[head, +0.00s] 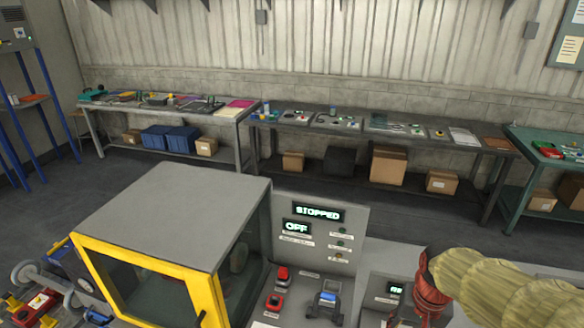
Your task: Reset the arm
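My arm, in rounded yellow, wood-like links, comes in from the lower right edge of the head view. At its left end is a dark red, ridged part that looks like my gripper (430,292). I cannot make out separate fingertips or see anything held. Whether the red part touches the console cannot be told.
A grey cabinet (175,210) with a yellow-framed window stands at front left. Its panel (318,228) reads STOPPED and OFF. A red button (275,300) and a blue-grey device (327,300) are on the console. Benches (350,128) with parts line the wall; open floor lies between.

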